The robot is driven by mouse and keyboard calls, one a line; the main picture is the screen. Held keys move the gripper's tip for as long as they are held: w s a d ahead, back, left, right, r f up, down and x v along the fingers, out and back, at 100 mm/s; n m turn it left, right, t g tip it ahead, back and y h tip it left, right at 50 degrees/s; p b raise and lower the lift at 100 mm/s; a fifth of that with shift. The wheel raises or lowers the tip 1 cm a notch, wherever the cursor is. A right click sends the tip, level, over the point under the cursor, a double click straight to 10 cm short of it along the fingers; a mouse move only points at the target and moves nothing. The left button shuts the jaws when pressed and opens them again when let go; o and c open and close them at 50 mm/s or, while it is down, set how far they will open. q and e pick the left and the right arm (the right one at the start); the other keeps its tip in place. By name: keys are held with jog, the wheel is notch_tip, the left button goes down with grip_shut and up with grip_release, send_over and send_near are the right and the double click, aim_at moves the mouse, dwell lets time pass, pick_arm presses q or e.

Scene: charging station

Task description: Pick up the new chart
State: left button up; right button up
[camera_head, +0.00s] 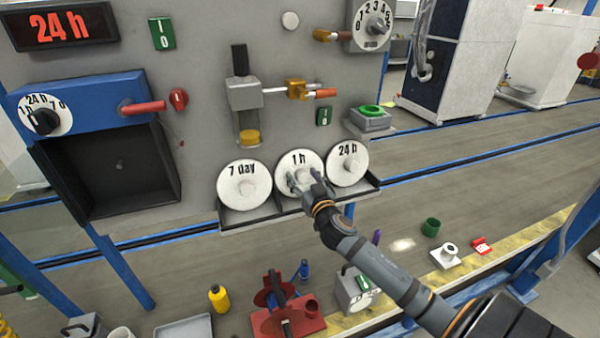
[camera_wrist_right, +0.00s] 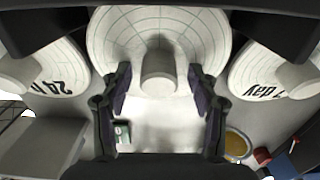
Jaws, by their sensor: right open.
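Three round white charts with centre knobs stand in a row on the rack (camera_head: 240,218) on the grey panel. They are the 7 day chart (camera_head: 244,198), the 1 h chart (camera_head: 299,158) and the 24 h chart (camera_head: 348,173). Which one is the new chart is not marked. My right gripper (camera_head: 306,182) is at the lower part of the 1 h chart. In the wrist view its open fingers (camera_wrist_right: 160,85) stand on either side of the 1 h chart's knob (camera_wrist_right: 158,75), with gaps. I cannot tell the remaining depth. My left gripper is not in view.
A blue recorder (camera_head: 85,97) with an open dark case (camera_head: 115,165) and a red handle (camera_head: 143,107) is on the panel's left. The neighbouring charts sit close to my right gripper. Below lie a yellow bottle (camera_head: 219,298) and a red fixture (camera_head: 285,315).

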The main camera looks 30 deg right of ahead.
jog(key=shift+s, duration=0.1)
jog(key=shift+c, duration=1)
grip_shut()
